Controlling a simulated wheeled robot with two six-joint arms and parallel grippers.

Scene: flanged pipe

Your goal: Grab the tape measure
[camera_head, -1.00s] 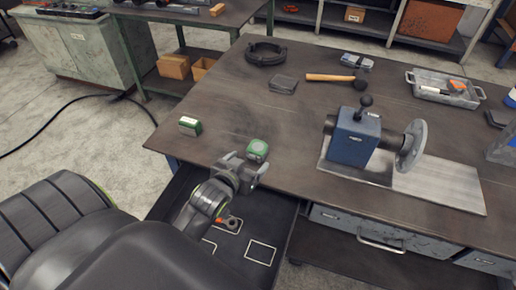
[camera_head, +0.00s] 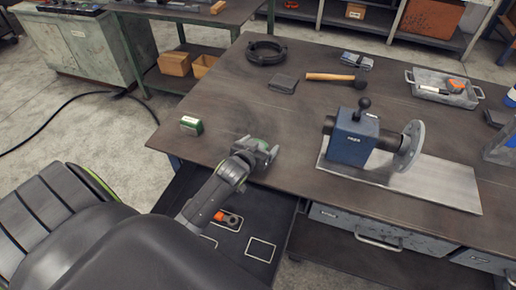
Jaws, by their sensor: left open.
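A small green object (camera_head: 261,145), probably the tape measure, sits at the table's near edge, mostly hidden by my left gripper. My left gripper (camera_head: 262,153) is open, its fingers at or around the object; I cannot tell whether they touch it. My left arm comes in from the lower left, over the open drawer. My right gripper is not in view.
A green box with a pale label (camera_head: 191,125) stands left on the table (camera_head: 300,130). A blue vise-like fixture (camera_head: 352,140) with a flanged pipe (camera_head: 409,147) stands right. A hammer (camera_head: 335,78) and grey tray (camera_head: 445,97) lie behind. The open drawer (camera_head: 235,240) holds an orange-tipped item.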

